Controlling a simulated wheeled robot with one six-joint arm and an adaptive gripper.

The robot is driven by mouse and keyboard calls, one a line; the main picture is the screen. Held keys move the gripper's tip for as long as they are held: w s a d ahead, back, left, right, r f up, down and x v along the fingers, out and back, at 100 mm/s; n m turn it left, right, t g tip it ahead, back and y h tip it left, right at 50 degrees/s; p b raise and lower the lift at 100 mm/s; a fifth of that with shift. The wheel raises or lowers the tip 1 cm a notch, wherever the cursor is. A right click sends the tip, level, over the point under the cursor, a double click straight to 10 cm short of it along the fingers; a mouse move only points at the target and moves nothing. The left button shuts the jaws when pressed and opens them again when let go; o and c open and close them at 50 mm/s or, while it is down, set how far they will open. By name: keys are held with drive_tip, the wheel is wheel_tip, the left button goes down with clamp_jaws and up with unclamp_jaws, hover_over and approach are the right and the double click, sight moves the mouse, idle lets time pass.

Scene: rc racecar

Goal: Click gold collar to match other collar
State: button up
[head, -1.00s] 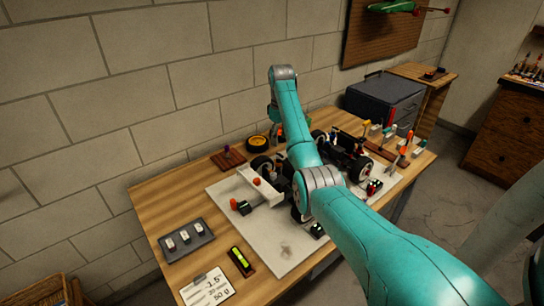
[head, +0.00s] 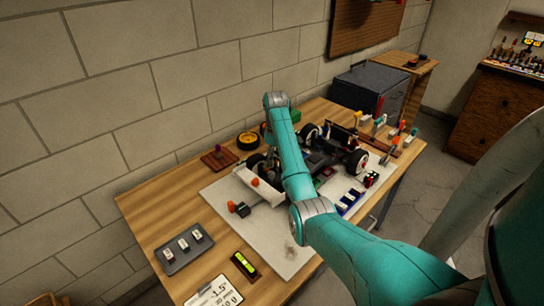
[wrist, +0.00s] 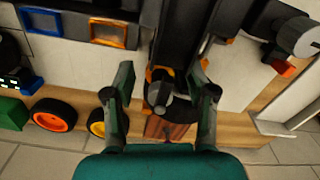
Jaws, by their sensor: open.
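The RC car (head: 356,159) stands on a pale board (head: 218,191), partly hidden behind my arm in the head view. In the wrist view my gripper (wrist: 162,82) is open, with its two fingers on either side of a dark round car part (wrist: 160,93). Small orange-gold pieces (wrist: 151,74) show at that part's edges, near the fingers. I cannot tell whether one is the gold collar, and I cannot make out the matching collar. No contact is clear. In the head view the gripper is hidden behind the arm.
A white wing (head: 262,188) is at the car's left end. A grey tray (head: 184,246), a yellow level (head: 244,264) and a white card (head: 215,293) lie at the front left. A yellow-rimmed wheel (head: 248,140) is near the wall. Upright tools (head: 389,143) stand at right.

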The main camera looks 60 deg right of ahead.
clamp_jaws()
drive_tip(key=shift+m, duration=0.4)
drive_tip(key=m, duration=0.3)
drive_tip(key=shift+m, duration=0.3)
drive_tip(key=shift+a+m, duration=0.1)
drive_tip(key=shift+m, duration=1.8)
